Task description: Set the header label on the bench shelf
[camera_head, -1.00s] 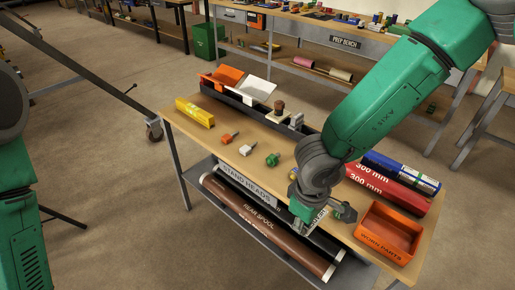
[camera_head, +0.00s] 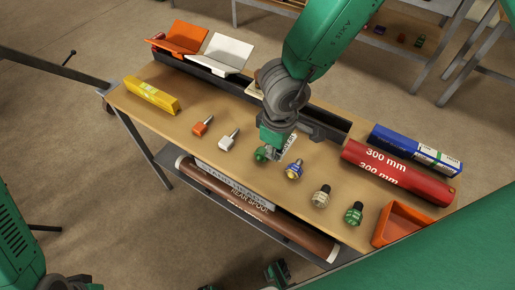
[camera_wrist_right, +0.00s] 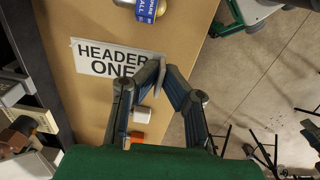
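The header label is a white plate reading "HEADER ONE" (camera_wrist_right: 108,60) in the right wrist view. In the head view only a small part of it (camera_head: 290,143) shows beside my right gripper (camera_head: 272,153). In the wrist view the right gripper's fingertips (camera_wrist_right: 165,72) close on the label's right edge, over the bench top (camera_head: 210,152). The gripper is low above the bench, among fittings. Below the bench is a grey shelf (camera_head: 168,180) with a brown pipe marked "REAR SPOOL" (camera_head: 250,212) and a partly hidden "STAND HEADERS" sign (camera_head: 225,179).
A black tray (camera_head: 205,72) lies behind.

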